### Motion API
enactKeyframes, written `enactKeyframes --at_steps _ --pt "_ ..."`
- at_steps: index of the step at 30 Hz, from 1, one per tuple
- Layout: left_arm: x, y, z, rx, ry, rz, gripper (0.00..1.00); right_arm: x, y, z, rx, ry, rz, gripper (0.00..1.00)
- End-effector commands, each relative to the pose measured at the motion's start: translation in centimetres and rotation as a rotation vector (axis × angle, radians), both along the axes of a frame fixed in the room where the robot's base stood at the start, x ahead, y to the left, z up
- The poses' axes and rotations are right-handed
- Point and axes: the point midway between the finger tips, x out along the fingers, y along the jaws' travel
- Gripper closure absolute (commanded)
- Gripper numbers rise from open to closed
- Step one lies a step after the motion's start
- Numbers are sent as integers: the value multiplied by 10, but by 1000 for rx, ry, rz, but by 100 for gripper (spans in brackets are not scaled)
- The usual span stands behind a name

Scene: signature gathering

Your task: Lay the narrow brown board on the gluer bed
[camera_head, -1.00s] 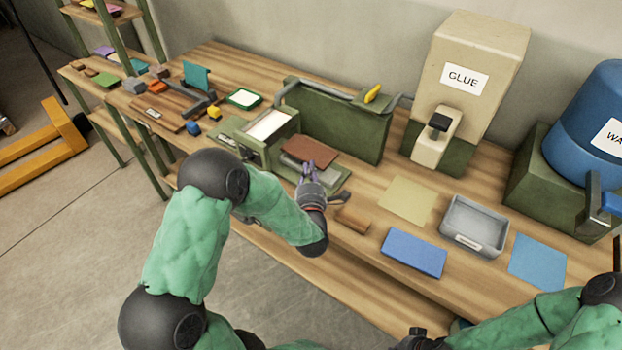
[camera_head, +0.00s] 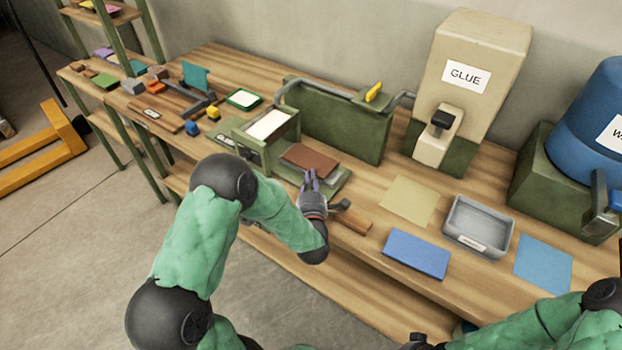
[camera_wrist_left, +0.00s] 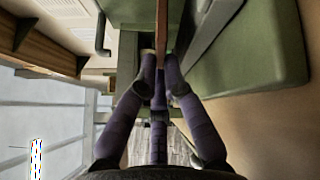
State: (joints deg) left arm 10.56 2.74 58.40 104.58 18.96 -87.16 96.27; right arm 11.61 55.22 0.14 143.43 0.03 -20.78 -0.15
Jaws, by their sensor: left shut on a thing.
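The narrow brown board (camera_head: 311,158) lies flat over the green gluer bed (camera_head: 338,183), with a strip of the bed showing along its near and right sides. My left gripper (camera_head: 310,180) is shut on the board's near edge. In the left wrist view the board shows edge-on as a thin reddish-brown strip (camera_wrist_left: 161,38) between the purple fingers of my left gripper (camera_wrist_left: 161,75). I cannot tell whether the board touches the bed. My right gripper (camera_head: 420,341) is only partly in view at the bottom edge, its fingers not clear.
A white-filled green tray (camera_head: 268,124) stands left of the bed, and the green press wall (camera_head: 335,120) rises behind it. A wooden-handled tool (camera_head: 352,218) lies in front. Cream sheet (camera_head: 409,200), blue board (camera_head: 416,254) and grey bin (camera_head: 478,226) lie to the right.

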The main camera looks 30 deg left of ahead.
Motion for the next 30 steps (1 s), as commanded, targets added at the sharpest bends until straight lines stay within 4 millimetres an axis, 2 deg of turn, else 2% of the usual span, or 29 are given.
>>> enactKeyframes --at_steps 10,12,13,24,30 --pt "-1 -1 -8 -3 7 -2 100 0 0 -7 0 0 0 100" --pt "-1 -1 -9 -4 9 -2 76 0 0 -7 0 0 0 100" --pt "-1 -1 -10 -4 9 -2 68 0 0 -7 0 0 0 100" --pt "-3 -2 -13 -8 19 -3 67 0 0 -6 0 0 0 100" --pt "-3 -2 -3 -8 21 -4 67 0 0 7 0 0 0 100"
